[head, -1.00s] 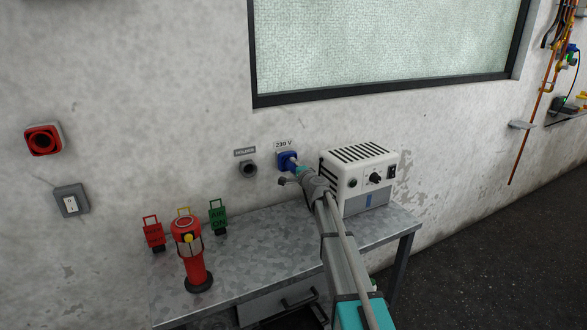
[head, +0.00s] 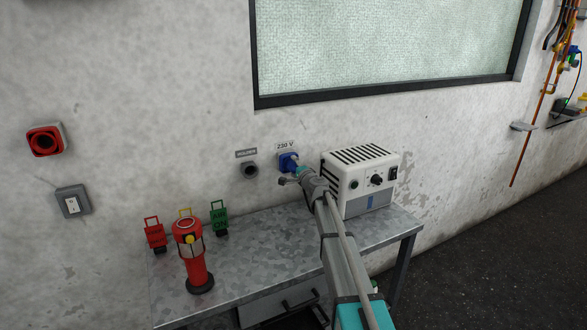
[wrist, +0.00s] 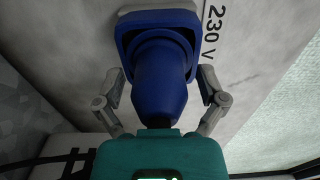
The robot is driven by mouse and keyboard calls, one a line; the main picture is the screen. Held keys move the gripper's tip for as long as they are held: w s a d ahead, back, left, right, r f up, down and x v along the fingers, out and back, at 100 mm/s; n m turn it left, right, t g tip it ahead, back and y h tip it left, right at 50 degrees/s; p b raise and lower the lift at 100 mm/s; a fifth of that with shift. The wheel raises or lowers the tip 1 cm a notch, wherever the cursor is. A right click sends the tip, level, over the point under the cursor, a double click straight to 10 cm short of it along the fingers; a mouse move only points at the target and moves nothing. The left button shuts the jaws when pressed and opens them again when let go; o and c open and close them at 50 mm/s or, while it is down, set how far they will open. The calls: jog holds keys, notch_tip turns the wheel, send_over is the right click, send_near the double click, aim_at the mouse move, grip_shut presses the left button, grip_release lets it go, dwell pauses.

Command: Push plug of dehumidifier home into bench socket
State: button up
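The blue bench socket (head: 284,158) is on the wall under the 230 V label, and in the wrist view its square flange (wrist: 201,22) is at the top. The blue plug (wrist: 160,72) sits in the socket mouth, its narrow end toward me. I see no gap between plug and socket, but its depth inside is hidden. My gripper (wrist: 160,86) is open, with one finger on each side of the plug and a narrow gap to it. In the head view my gripper (head: 293,174) is close to the wall. The white dehumidifier (head: 352,180) stands on the bench, right of my gripper.
The metal bench (head: 245,255) runs along the wall. A window is above.

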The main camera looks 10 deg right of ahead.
jog(key=shift+s, duration=0.1)
dwell(0.3)
jog(key=v, duration=1.2)
dwell(0.7)
jog(key=s+a+f+n+g+y+p, duration=0.1)
jog(key=s+a+f+n+g+p, duration=0.2)
jog(key=s+a+n+g, duration=0.45)
jog(key=s+a+f+n+g+y+p, duration=0.1)
jog(key=s+a+f+n+g+p, duration=0.2)
jog(key=s, duration=0.7)
jog(key=s+d+f+n+g+h+p, duration=0.1)
jog(key=s+d+n+g+h+p, duration=0.1)
jog(key=s, duration=0.8)
jog(key=s+d+f+n+g+h+p, duration=0.1)
jog(key=s+d+g+h, duration=0.3)
jog(key=s, duration=0.6)
jog(key=shift+d+f+n+g+h+p, duration=0.25)
jog(key=shift+d+n+g+h+p, duration=0.15)
jog(key=shift+d+h, duration=0.45)
